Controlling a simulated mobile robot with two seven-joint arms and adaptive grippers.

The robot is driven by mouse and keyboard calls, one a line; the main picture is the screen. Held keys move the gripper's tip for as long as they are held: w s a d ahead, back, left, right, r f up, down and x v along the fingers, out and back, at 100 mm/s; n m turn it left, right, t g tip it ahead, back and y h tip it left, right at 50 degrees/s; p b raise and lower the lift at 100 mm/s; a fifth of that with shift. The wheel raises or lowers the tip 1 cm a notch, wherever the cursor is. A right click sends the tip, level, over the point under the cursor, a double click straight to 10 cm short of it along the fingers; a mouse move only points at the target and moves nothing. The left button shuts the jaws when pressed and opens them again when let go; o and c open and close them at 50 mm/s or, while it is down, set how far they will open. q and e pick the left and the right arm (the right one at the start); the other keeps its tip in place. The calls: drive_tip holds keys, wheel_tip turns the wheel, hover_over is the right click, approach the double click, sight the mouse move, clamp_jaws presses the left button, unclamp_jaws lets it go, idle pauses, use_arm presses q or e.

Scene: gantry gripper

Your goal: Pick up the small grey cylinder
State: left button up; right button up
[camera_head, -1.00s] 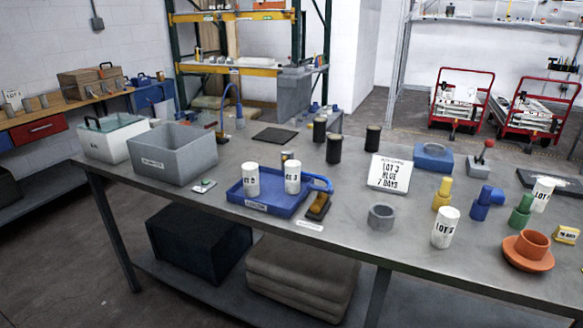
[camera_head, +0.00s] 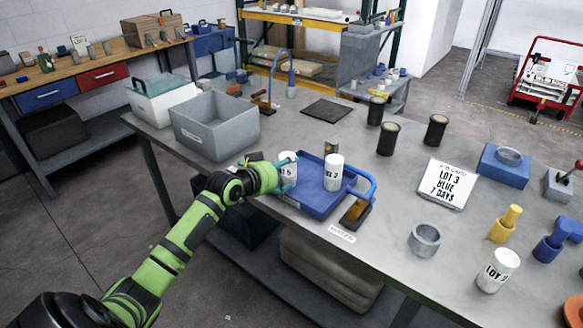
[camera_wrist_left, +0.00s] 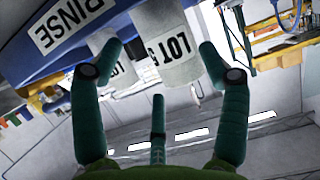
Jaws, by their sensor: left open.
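My left gripper (camera_head: 285,172) is at the left side of the blue tray (camera_head: 318,205), by a white labelled cylinder (camera_head: 289,159) that it partly hides. In the left wrist view my left gripper (camera_wrist_left: 160,65) is open, its teal fingers spread, with a labelled cylinder (camera_wrist_left: 168,42) showing between them; I cannot tell the distance or any contact. A second white cylinder (camera_head: 333,172) stands in the tray. A short hollow grey cylinder (camera_head: 424,240) stands right of the tray. I cannot tell which is meant. My right gripper is not in view.
A grey bin (camera_head: 215,125) stands left of the tray. Black cylinders (camera_head: 388,138) stand behind.

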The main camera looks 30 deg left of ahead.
sight(285, 169)
use_arm(q)
drive_tip(key=shift+p+x, duration=0.4)
drive_tip(key=shift+x, duration=1.9)
drive_tip(key=shift+s+a+f, duration=0.15)
drive_tip(key=shift+a, duration=0.1)
drive_tip(key=c, duration=1.3)
drive_tip(key=shift+r, duration=0.2)
